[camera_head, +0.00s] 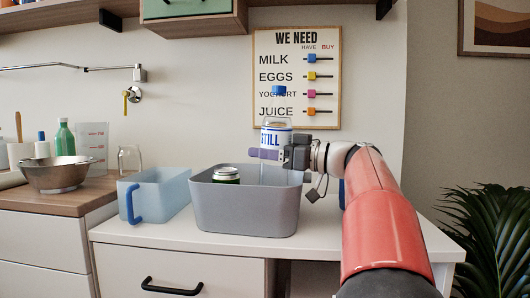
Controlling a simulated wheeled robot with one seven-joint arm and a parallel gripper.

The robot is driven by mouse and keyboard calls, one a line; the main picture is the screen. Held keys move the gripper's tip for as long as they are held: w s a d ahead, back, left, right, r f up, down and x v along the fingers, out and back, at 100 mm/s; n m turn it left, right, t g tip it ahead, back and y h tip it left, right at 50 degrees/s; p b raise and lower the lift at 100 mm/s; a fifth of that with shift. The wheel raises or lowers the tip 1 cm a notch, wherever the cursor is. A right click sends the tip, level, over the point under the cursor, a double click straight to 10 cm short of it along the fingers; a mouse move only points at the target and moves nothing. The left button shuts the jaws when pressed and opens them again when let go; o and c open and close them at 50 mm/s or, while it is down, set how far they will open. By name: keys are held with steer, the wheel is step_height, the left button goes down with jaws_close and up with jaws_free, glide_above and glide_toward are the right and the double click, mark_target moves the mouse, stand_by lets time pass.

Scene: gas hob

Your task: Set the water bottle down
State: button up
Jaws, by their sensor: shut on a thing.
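The water bottle (276,123) is clear with a blue cap and a label reading "STILL". It is upright, and its lower part overlaps the back and inside of the grey bin (244,213). My gripper (270,154) comes in from the right and is shut on the bottle around its lower label. Whether the bottle's base touches anything cannot be told, as the bin's front wall hides what is below.
A light-blue container (155,196) with a blue handle is to the left. A metal bowl (59,175) sits on the wooden counter. The white counter (330,235) is clear at right front.

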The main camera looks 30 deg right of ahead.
steer(key=shift+w+a+f, duration=0.25)
steer(key=shift+w+f, duration=0.1)
steer(key=shift+f, duration=0.35)
steer(key=shift+f+b, duration=0.65)
steer(key=shift+b, duration=0.45)
steer(key=o, duration=1.4)
steer(key=shift+r, duration=0.1)
steer(key=shift+r+p, duration=0.25)
steer(key=shift+p, duration=0.25)
steer(key=v, duration=0.8)
steer(key=r+v, duration=0.1)
steer(key=v, duration=0.3)
